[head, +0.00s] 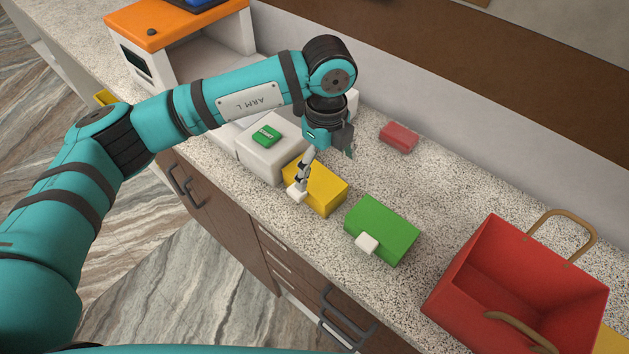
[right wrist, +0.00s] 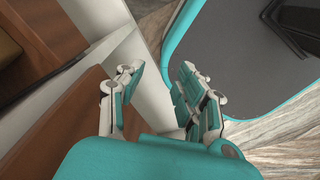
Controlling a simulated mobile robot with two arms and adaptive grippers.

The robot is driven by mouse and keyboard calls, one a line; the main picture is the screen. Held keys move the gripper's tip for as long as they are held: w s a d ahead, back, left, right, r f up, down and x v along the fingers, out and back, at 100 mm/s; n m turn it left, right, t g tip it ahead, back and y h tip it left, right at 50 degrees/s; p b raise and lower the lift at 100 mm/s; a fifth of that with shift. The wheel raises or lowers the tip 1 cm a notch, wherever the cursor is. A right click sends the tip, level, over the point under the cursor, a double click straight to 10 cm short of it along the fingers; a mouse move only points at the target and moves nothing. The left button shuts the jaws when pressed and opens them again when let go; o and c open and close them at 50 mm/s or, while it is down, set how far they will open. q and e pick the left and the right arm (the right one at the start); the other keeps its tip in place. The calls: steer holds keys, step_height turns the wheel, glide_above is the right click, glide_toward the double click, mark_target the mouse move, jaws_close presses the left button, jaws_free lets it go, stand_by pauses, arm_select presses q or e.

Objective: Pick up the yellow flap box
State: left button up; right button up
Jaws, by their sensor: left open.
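The yellow flap box (head: 328,193) lies on the speckled counter between a white block-like device and a green box. My left gripper (head: 322,171) is over it, pointing down and open. One finger is at the box's near left side, by a small white piece. The other finger is beyond the box's far side, partly hidden by the wrist. I cannot tell whether the fingers touch the box. My right gripper (right wrist: 162,78) shows in the right wrist view, open and empty, away from the box.
The green box (head: 385,226) with a white tab stands just right of the yellow one. A red basket (head: 465,302) with tan handles is farther right. A small red box (head: 399,137) lies behind. The white device (head: 262,158) with a green item on top stands close at left.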

mark_target(329, 188)
arm_select(q)
step_height(329, 188, down, 3)
steer(key=shift+f+p, duration=0.1)
steer(key=shift+p, duration=0.2)
steer(key=shift+s+d+f+p, duration=0.2)
steer(key=shift+d+f+p, duration=0.05)
steer(key=shift+f+p, duration=0.25)
steer(key=f, duration=0.1)
steer(key=f+p, duration=0.1)
steer(key=f, duration=0.1)
steer(key=shift+s+d+f, duration=0.2)
steer(key=shift+d+f, duration=0.05)
steer(key=shift+d, duration=0.1)
steer(key=shift+f, duration=0.45)
steer(key=shift+c, duration=0.2)
steer(key=c, duration=1.3)
